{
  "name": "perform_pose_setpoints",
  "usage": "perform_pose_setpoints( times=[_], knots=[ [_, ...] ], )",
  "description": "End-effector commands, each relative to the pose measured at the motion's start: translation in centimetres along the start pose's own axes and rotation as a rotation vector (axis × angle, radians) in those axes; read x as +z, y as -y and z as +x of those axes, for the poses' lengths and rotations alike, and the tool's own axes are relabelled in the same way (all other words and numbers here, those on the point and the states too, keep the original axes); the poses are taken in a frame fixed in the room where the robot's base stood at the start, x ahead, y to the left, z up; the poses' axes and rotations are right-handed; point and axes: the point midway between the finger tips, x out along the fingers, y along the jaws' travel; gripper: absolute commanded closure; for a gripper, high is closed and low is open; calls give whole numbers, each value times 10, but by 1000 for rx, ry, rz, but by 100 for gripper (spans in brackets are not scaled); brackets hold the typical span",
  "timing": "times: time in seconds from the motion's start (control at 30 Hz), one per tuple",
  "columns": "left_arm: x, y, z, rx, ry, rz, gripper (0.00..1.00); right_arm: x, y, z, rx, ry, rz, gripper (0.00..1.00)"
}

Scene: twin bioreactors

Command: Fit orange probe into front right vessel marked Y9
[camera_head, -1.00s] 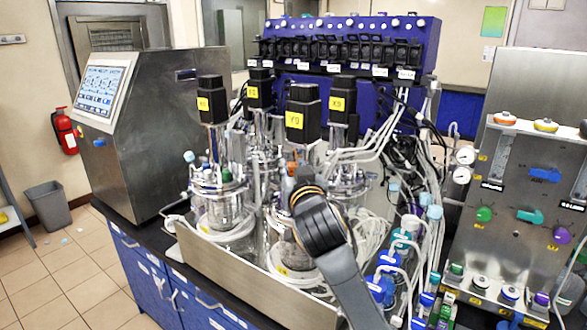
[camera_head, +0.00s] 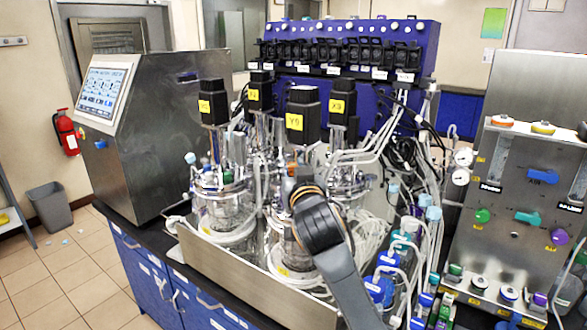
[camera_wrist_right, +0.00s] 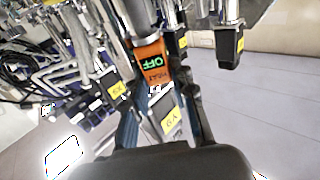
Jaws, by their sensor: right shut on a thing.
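The orange probe (camera_wrist_right: 152,62) has a green-lettered OFF display and sits between the fingers of my right gripper (camera_wrist_right: 160,96) in the right wrist view. In the head view my right gripper (camera_head: 303,182) is at the front right vessel (camera_head: 284,246), just below its black motor (camera_head: 302,115) with the yellow Y9 label. My wrist and forearm cover much of that vessel and its lid there. The probe's lower end is hidden, so I cannot tell whether it is in a port. My left gripper is not in view.
Another glass vessel (camera_head: 222,207) stands to the left, with more vessels behind. Hoses and cables crowd the right side near coloured caps (camera_head: 400,258). A low metal tray wall (camera_head: 240,280) runs along the front. A control console (camera_head: 150,130) stands at the left.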

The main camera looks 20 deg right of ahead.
Motion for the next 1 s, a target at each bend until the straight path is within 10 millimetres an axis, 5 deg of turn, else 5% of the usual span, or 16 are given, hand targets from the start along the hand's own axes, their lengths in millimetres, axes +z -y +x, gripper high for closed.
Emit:
perform_pose_setpoints(
  times=[1.0],
  knots=[
    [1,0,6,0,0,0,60,16,-4,4,7,11,-2,100]
  ],
)
